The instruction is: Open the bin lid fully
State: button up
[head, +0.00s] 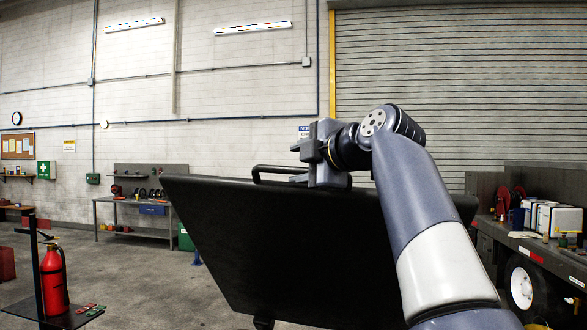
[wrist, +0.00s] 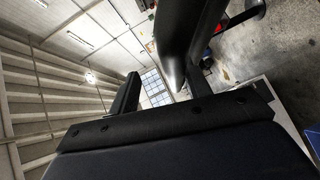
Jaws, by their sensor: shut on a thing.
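The bin lid (head: 290,240) is a wide black panel standing tilted in front of me in the head view, its upper edge raised. A black bar handle (head: 258,171) runs along its upper edge. My gripper (head: 312,172) is at that handle, shut on it, and covers the handle's right part. In the wrist view my gripper (wrist: 165,85) shows two dark fingers, with a thick dark bar (wrist: 180,40) near the right finger. The exact contact is hard to see there. The bin body below the lid is hidden in the head view.
A red fire extinguisher (head: 54,275) stands on a stand at the left. A workbench (head: 132,220) is against the back wall. A wheeled cart or truck bed (head: 540,250) with boxes on it stands close at the right. Bare floor lies left of the lid.

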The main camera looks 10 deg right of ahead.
jog(key=s+d+r+p, duration=0.1)
jog(key=s+d+r, duration=0.3)
jog(key=s, duration=0.4)
jog(key=shift+s+d+r, duration=0.15)
jog(key=shift+s+r, duration=0.05)
jog(key=shift+r, duration=0.45)
dwell(0.5)
